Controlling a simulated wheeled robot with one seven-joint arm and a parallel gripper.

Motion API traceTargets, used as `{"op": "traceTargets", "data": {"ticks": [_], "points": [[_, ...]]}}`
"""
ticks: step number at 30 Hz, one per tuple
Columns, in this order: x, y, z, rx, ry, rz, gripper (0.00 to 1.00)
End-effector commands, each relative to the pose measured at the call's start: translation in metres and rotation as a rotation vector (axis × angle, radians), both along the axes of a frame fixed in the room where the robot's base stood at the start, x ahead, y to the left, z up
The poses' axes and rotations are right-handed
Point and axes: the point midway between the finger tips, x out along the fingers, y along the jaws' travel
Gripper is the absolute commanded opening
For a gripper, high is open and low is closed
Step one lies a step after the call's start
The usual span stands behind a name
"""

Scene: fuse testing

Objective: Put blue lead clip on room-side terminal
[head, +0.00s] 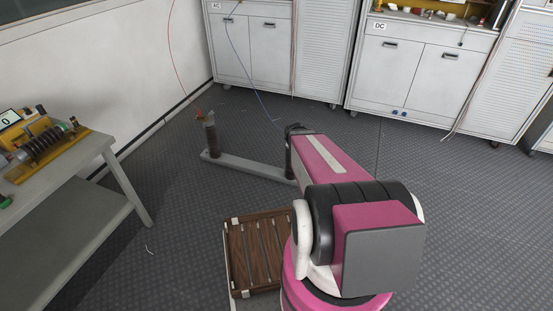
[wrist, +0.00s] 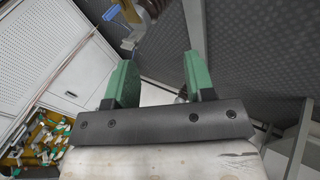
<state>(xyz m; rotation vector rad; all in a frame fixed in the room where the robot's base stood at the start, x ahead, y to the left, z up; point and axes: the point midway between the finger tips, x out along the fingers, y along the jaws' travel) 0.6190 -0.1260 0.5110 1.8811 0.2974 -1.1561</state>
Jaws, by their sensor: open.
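My gripper (wrist: 160,78) is open, with its two green fingers apart and nothing between them. A blue piece (wrist: 112,13), which looks like the blue lead clip, is beyond the fingertips at the top of the wrist view. It is close beside a metal terminal fitting (wrist: 130,42) on a ribbed brown post (wrist: 146,10); I cannot tell whether it grips the fitting. In the head view the blue lead (head: 248,72) hangs down towards the right post, which my arm mostly hides. The left post (head: 210,134) of the grey stand (head: 240,166) has the red lead (head: 179,62) at its top.
A workbench (head: 75,175) with a coiled device (head: 45,148) stands at the left. A slatted wooden crate (head: 232,262) is on the floor beside my arm. The AC cabinet (head: 250,50) and DC cabinet (head: 415,75) line the back. The floor at the right is clear.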

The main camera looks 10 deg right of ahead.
Motion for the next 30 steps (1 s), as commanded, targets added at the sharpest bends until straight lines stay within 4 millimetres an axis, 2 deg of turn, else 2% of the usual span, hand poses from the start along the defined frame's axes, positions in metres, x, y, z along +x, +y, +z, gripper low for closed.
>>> {"op": "traceTargets", "data": {"ticks": [1,6,9,12,17,30], "points": [[-0.022,0.02,0.012,0.09,0.045,-0.102,0.49],[-0.083,0.077,0.036,0.343,0.231,-0.48,0.49],[-0.112,0.102,0.049,0.421,0.324,-0.648,0.49],[-0.131,0.118,0.058,0.461,0.388,-0.76,0.49],[-0.142,0.127,0.063,0.48,0.428,-0.83,0.49],[-0.141,0.126,0.062,0.479,0.428,-0.831,0.49]]}}
